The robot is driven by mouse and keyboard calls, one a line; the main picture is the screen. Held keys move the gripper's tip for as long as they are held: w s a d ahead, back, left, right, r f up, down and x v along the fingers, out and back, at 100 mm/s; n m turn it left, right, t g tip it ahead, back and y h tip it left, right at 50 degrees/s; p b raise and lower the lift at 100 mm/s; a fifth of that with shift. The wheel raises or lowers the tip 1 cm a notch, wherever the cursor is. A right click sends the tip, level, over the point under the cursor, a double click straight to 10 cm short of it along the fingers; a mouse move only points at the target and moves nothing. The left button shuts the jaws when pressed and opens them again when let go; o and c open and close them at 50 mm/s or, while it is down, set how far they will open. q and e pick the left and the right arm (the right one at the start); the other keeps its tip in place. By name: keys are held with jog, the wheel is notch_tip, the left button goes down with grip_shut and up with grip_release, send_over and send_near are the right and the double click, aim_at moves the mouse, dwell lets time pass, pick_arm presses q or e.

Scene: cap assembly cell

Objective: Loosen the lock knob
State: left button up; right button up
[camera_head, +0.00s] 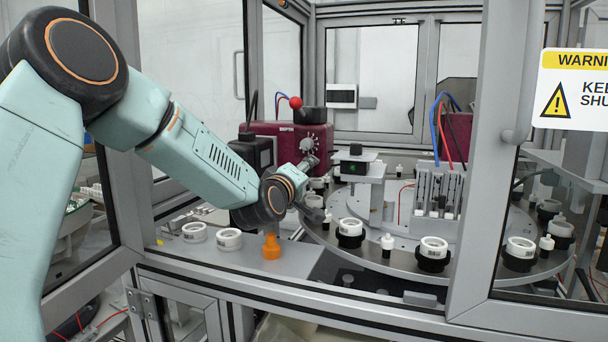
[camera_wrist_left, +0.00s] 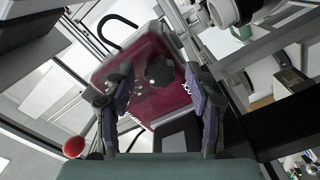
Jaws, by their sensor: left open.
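A maroon unit marked DEPTH (camera_head: 262,129) stands at the back left of the cell. It carries a silver dial (camera_head: 308,144) on its front, a black knob (camera_head: 311,115) on top and a lever with a red ball (camera_head: 295,103). No label naming the lock knob is legible. My left gripper (camera_head: 308,164) is in front of the unit, its fingers small and partly hidden by the wrist. In the left wrist view the gripper (camera_wrist_left: 157,82) is open, with a dark knob (camera_wrist_left: 160,73) on the maroon surface (camera_wrist_left: 150,102) showing between its fingers. No contact is visible. My right gripper is not in view.
A round table (camera_head: 385,262) holds several white caps in black holders. Two white rings (camera_head: 229,239) and an orange part (camera_head: 271,246) stand on the front ledge. Grey frame posts (camera_head: 489,150) border the opening. A small black device (camera_head: 355,168) stands right of the gripper.

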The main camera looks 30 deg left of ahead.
pick_arm(q)
jog(key=shift+s+r, duration=0.1)
jog(key=shift+s, duration=0.1)
jog(key=shift+c, duration=0.5)
jog(key=shift+w, duration=0.2)
jog(key=c, duration=0.5)
jog(key=shift+f, duration=0.2)
jog(key=c, duration=0.5)
jog(key=shift+f+n+b, duration=0.1)
jog(key=shift+n+b, duration=12.5)
jog(key=shift+n, duration=0.1)
jog(key=shift+c, duration=0.2)
